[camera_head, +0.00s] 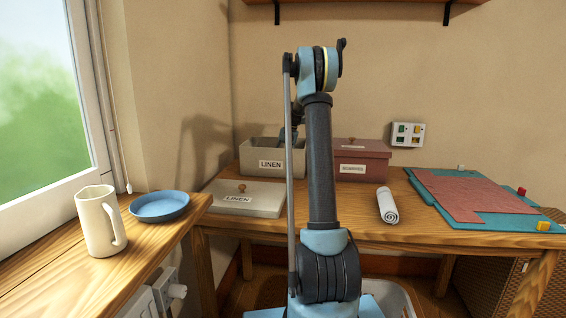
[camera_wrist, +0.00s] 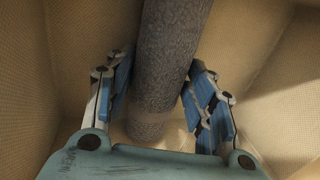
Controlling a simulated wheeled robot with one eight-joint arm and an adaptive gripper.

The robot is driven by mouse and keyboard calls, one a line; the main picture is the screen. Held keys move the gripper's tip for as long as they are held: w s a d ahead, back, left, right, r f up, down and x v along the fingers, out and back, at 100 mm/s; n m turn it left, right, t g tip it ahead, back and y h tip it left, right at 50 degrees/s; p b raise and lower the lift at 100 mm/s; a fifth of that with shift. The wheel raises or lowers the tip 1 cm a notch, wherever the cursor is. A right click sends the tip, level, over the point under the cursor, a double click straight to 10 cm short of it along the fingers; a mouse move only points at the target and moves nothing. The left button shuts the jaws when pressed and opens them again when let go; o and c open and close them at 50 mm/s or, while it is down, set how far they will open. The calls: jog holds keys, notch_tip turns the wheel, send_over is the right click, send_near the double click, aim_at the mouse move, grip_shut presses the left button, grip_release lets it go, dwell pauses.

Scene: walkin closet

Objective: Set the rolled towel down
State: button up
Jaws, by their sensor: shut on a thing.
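In the wrist view a grey, rough-textured roll, which looks like the rolled towel (camera_wrist: 165,85), lies between the blue finger pads of my gripper (camera_wrist: 158,70). The gripper is shut on it. Beige woven-looking walls surround it, so the roll appears to be inside the open linen box (camera_head: 262,163). In the head view my gripper (camera_head: 288,135) is down at that box, mostly hidden behind my arm, and the held roll cannot be seen. I cannot tell whether the roll touches the box floor.
The LINEN lid (camera_head: 246,198) lies in front of the box. A closed dark red box (camera_head: 362,162) stands right of it. A white rolled towel (camera_head: 388,206) lies on the table (camera_head: 420,226). A teal mat (camera_head: 508,218) with red cloth is at right. A jug (camera_head: 98,222) and blue plate (camera_head: 160,206) stand left.

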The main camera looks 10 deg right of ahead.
jog(key=shift+f, duration=0.1)
jog(key=o, duration=1.1)
jog(key=v, duration=1.2)
